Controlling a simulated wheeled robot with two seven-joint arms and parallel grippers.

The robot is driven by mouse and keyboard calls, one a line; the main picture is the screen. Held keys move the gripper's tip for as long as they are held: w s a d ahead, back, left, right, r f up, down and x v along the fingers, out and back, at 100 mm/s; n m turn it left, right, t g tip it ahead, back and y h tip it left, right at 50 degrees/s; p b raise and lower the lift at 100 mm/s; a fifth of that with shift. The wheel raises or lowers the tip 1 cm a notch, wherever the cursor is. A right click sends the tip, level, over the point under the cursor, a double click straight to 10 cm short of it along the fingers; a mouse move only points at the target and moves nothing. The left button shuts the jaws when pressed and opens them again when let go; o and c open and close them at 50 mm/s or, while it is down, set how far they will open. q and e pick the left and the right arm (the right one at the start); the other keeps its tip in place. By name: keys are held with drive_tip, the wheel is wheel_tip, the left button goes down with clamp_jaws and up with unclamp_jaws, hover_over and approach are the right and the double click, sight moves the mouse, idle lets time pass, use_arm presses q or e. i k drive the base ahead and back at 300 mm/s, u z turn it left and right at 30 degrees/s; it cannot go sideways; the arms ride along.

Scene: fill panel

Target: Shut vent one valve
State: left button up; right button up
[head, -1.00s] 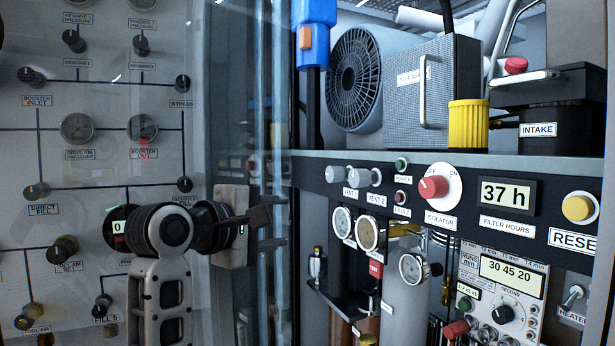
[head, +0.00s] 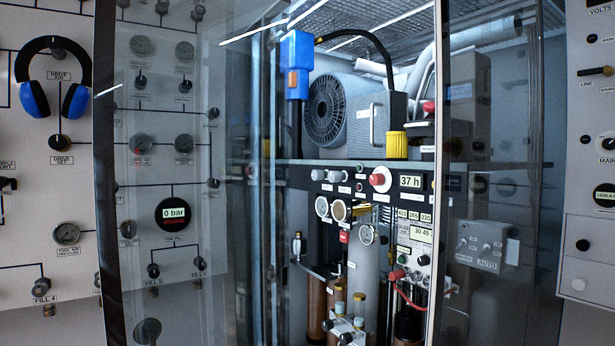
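The vent 1 valve (head: 317,174) is a small grey knob at the left end of the dark control strip inside the cabinet. The similar vent 2 knob (head: 335,176) is just to its right. Their labels are too small to read now but were legible in the earlier head view. I cannot tell from here how far either knob is turned. Neither of my grippers is in the head view.
Glass door panels (head: 170,60) stand left and right of the cabinet opening. Blue ear defenders (head: 35,98) hang at far left.

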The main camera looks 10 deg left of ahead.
sight(316, 175)
drive_tip(key=z, duration=0.5)
drive_tip(key=i, duration=1.15)
drive_tip(key=u, duration=0.4)
